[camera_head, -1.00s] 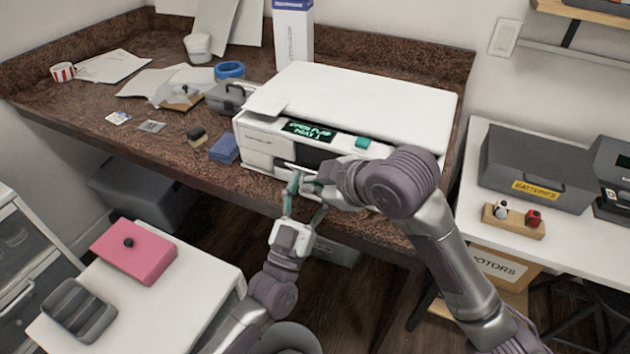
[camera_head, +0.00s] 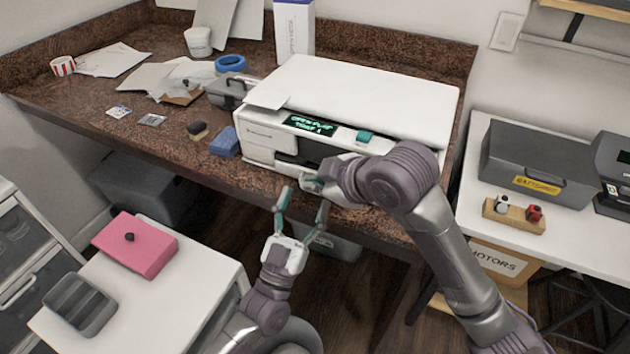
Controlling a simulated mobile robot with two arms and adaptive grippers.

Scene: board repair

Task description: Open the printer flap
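The white printer (camera_head: 375,95) stands on the brown counter, with a lit display (camera_head: 310,125) that seems to read "OPEN FLAP TRAY 1" and a teal button (camera_head: 364,137). A dark recess (camera_head: 290,157) shows in its front. My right arm covers much of the front's right part, so I cannot tell how the flap stands. My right gripper (camera_head: 310,184) is at the lower front of the printer; its fingers are mostly hidden. My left gripper (camera_head: 302,207) is open and empty, with teal fingers spread, just below and in front of the counter edge.
A blue block (camera_head: 225,143), a grey toolbox (camera_head: 232,92) and a blue tape roll (camera_head: 230,64) lie left of the printer. A white side table (camera_head: 195,285) holds a pink box (camera_head: 135,245). A battery case (camera_head: 535,165) stands on the right table.

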